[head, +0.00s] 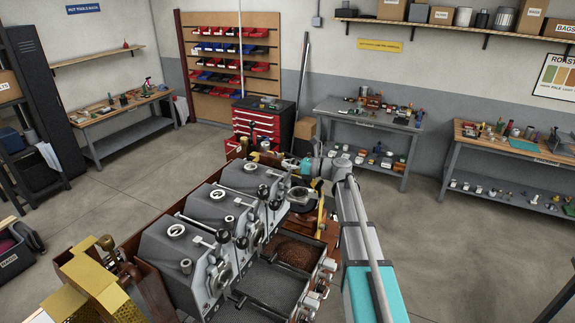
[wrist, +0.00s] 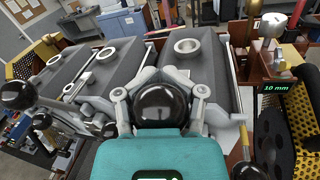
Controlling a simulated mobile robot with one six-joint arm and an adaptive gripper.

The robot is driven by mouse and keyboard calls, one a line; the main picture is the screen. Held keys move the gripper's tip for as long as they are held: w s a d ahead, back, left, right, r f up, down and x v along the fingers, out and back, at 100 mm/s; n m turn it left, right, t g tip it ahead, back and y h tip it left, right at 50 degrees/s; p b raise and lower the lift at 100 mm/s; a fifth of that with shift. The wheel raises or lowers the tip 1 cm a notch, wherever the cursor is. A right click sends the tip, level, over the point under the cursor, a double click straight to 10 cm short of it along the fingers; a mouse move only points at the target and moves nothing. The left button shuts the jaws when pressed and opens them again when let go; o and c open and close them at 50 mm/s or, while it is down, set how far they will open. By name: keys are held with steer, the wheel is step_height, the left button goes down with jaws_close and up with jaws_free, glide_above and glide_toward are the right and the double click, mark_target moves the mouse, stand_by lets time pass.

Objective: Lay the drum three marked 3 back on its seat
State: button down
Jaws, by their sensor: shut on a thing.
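The roaster carries three grey drum housings in a row in the head view: near (head: 165,245), middle (head: 212,208) and far (head: 250,178). I cannot read any number on them, so I cannot tell which is marked 3. My gripper (head: 300,168) is at the far end of the row. In the wrist view, my gripper (wrist: 160,100) is shut on a glossy black ball knob (wrist: 160,104), one finger on each side. Right behind the knob is the rightmost grey housing (wrist: 208,62). The knob's stem and the seat are hidden.
Other black knobs (wrist: 18,95) stand at left in the wrist view. A yellow perforated guard (wrist: 300,85) and a display reading 10 mm (wrist: 276,87) are at right. A tray of brown beans (head: 297,250) lies in front of the drums. Open floor (head: 450,240) lies right.

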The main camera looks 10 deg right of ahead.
steer(key=shift+w, duration=0.1)
steer(key=shift+c, duration=2)
jaws_free()
steer(key=shift+w, duration=0.1)
steer(key=shift+d, duration=0.15)
steer(key=v, duration=1.1)
steer(key=shift+s+d, duration=0.25)
steer(key=shift+d, duration=0.1)
